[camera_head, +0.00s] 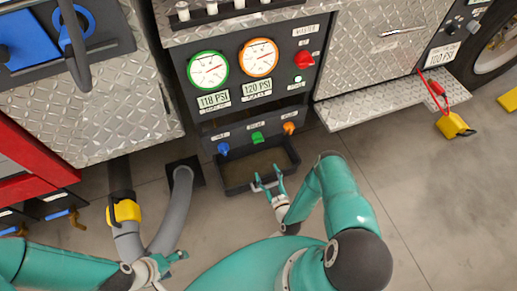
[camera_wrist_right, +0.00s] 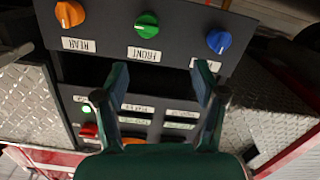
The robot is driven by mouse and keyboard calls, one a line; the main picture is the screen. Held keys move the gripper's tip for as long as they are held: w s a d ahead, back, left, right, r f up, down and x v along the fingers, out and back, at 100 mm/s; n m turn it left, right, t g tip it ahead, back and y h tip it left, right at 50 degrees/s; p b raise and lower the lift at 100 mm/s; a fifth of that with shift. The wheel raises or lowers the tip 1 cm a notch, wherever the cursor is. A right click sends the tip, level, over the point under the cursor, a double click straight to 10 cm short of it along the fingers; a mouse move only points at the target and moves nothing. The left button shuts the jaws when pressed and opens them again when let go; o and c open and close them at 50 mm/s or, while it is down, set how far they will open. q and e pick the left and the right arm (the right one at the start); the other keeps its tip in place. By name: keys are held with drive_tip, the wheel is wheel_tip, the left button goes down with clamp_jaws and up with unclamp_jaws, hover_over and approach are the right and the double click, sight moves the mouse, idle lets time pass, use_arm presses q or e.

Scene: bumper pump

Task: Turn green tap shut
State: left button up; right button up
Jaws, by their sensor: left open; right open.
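The green tap (camera_head: 257,137) is the middle knob of a row of three on the dark pump panel. It also shows in the right wrist view (camera_wrist_right: 147,26), above and beyond my fingertips, with a white label beside it. My right gripper (camera_head: 267,180) is open and empty, in front of the panel, below the green tap and over the tray. In its wrist view the two fingers (camera_wrist_right: 160,80) stand apart with nothing between them, and they do not touch the tap. My left gripper (camera_head: 176,262) is open and empty at the lower left, beside the grey hose.
A blue tap (camera_head: 223,149) and an orange tap (camera_head: 289,128) flank the green one closely. A dark tray (camera_head: 233,186) juts out below the panel. A grey hose (camera_head: 181,205) and a yellow-collared hose (camera_head: 124,212) stand left.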

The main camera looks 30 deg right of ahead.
sight(258, 142)
drive_tip(key=shift+t+h, duration=0.4)
drive_tip(key=shift+h, duration=0.1)
drive_tip(key=b+x, duration=0.1)
drive_tip(key=x, duration=0.4)
drive_tip(key=b+x, duration=0.1)
drive_tip(key=x, duration=0.4)
drive_tip(key=d+b+x, duration=0.1)
drive_tip(key=x, duration=0.4)
drive_tip(key=shift+w+d+f, duration=0.1)
drive_tip(key=shift+d+f, duration=0.15)
use_arm(q)
wheel_tip(258, 142, down, 4)
use_arm(e)
drive_tip(key=shift+a, duration=0.1)
drive_tip(key=c, duration=1.1)
